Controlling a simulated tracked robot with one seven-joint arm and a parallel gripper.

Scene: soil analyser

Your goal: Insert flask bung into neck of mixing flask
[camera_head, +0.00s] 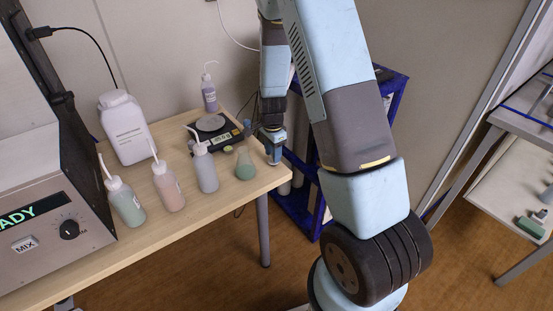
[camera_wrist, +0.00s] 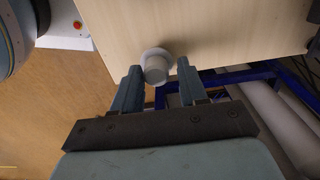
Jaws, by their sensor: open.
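The flask bung (camera_wrist: 156,68), a pale grey stepped plug, stands on the wooden table near its edge in the wrist view. My gripper (camera_wrist: 159,72) is open, with one finger on each side of the bung and a visible gap to each. In the head view my gripper (camera_head: 272,156) points down at the table's right end and the bung cannot be made out there. The mixing flask (camera_head: 245,167), a small conical flask with green contents, stands upright just left of my gripper. It does not show in the wrist view.
Several wash bottles (camera_head: 170,187) stand left of the flask on the table (camera_head: 113,248). A black balance (camera_head: 215,131) is behind it, with a white jug (camera_head: 126,130) further left. The analyser (camera_head: 40,240) fills the left side.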

